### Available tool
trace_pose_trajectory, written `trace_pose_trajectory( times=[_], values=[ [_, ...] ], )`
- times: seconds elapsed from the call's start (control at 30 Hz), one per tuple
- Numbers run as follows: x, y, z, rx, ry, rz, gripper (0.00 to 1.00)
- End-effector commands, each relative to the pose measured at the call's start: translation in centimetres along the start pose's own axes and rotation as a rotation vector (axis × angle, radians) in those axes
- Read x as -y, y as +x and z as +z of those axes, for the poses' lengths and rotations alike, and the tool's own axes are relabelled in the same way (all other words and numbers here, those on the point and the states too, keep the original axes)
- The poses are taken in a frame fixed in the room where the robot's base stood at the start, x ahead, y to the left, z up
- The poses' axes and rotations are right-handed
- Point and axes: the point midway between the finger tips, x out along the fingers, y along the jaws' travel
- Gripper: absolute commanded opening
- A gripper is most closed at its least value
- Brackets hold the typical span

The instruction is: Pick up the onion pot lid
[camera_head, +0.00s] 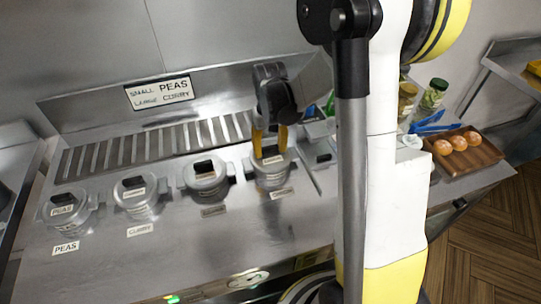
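Several lidded metal pots stand in a row on the steel counter, each lid with a dark handle. The rightmost pot's lid (283,164) is seated on its pot. The labels at this pot are too small to read surely, so I cannot confirm it is the onion one. My gripper (270,152) points down over this lid. Its two orange fingers are apart, one on each side of the dark handle. I cannot tell whether they touch the handle or have a small gap.
The other pots (205,184) stand to the left, two labelled peas (65,247) and curry (140,230). A slatted rack (150,146) and a sign (160,92) are behind. A wooden tray (486,154) with round orange items and a green-filled jar (432,95) are at right.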

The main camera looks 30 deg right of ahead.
Motion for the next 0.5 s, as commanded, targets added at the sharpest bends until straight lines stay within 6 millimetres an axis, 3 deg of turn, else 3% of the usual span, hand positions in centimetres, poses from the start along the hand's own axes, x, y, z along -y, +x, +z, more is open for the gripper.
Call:
trace_pose_trajectory(
  times=[0.33,0.5],
  values=[
    [0.0,-0.1,0.0,0.0,0.0,0.0,0.18],
    [0.0,-1.1,0.0,0.0,0.0,0.0,0.18]
  ],
)
